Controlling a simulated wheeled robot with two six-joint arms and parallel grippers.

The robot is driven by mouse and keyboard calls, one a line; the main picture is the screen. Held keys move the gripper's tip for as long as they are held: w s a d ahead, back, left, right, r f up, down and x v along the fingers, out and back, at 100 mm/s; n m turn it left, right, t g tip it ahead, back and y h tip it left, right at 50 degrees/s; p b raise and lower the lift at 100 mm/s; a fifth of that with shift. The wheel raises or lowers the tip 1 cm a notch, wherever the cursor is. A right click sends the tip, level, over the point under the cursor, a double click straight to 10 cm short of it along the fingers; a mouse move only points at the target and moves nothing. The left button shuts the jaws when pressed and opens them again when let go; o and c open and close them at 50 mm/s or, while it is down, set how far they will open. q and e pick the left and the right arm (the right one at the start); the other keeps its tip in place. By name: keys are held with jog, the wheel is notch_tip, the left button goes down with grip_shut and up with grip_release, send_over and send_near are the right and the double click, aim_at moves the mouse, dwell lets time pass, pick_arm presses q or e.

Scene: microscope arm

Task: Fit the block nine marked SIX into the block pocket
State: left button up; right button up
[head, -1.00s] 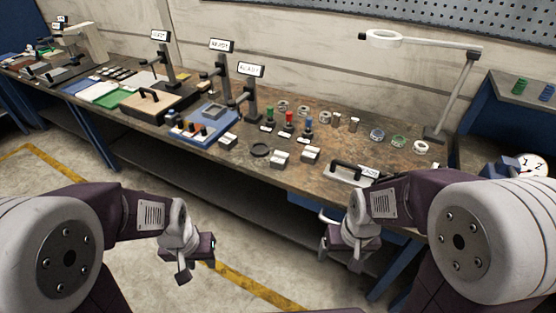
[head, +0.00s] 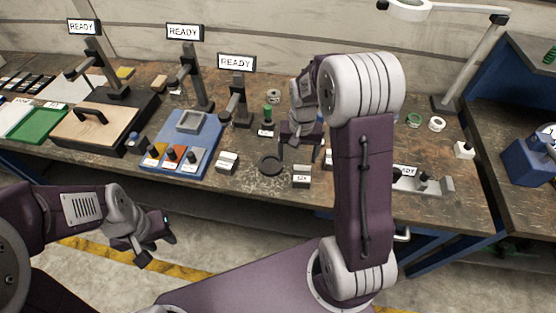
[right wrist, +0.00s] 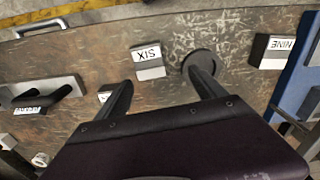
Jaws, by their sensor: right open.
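The block marked SIX (head: 301,177) is a small grey block with a white label, near the front edge of the bench. In the right wrist view the SIX block (right wrist: 149,62) lies just beyond the fingers, its label upside down. A similar block marked NINE (right wrist: 272,52) lies to its right; it also shows in the head view (head: 227,162). My right gripper (head: 297,150) is open and empty above the bench, behind the SIX block. My left gripper (head: 156,248) hangs in front of the bench, away from the blocks. A square grey frame (head: 192,121) on a blue-grey base may be the block pocket.
A dark round ring (head: 269,164) lies between the two blocks. Coloured knobbed pieces (head: 172,154) stand in front of the square frame. READY signs (head: 236,63) stand on posts behind.

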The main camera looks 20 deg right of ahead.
aim_at(302, 173)
jog(key=shift+s+d+f, duration=0.2)
jog(key=shift+s+d, duration=0.3)
jog(key=shift+s, duration=0.15)
jog(key=shift+s+d+f, duration=0.2)
jog(key=shift+s+d, duration=0.3)
jog(key=shift+s, duration=0.1)
jog(key=f, duration=0.3)
jog(key=shift+w+a+f, duration=0.3)
jog(key=shift+w+f, duration=0.15)
jog(key=shift+w, duration=0.05)
jog(key=shift+s+f, duration=0.1)
jog(key=shift+f, duration=0.05)
notch_tip(302, 173, down, 4)
jog(key=shift+s+d+f, duration=0.1)
jog(key=shift+w+f, duration=0.25)
jog(key=shift+f, duration=0.1)
jog(key=shift+s+r, duration=0.1)
jog(key=shift+s, duration=0.05)
jog(key=c, duration=0.9)
pick_arm(q)
jog(key=shift+s+d+r, duration=0.35)
jog(key=shift+s, duration=0.3)
pick_arm(e)
grip_shut()
